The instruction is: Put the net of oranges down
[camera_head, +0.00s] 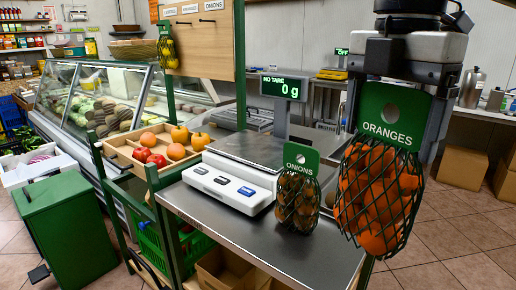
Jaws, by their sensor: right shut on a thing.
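The net of oranges (376,205) is a dark mesh bag of orange fruit under a green card marked ORANGES. My right gripper (416,100) is shut on the card's upper right part, and the net hangs upright below it. The net is close to the camera, at the right end of the steel counter (262,237), partly in front of its edge. I cannot tell whether it touches the counter. My left gripper is not in view.
A net of onions (298,202) stands on the counter just left of the oranges. Behind it is a scale (262,153) whose display (284,88) reads 0 g. A wooden tray of fruit (126,153) is at the left. Bare counter lies in front of the scale.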

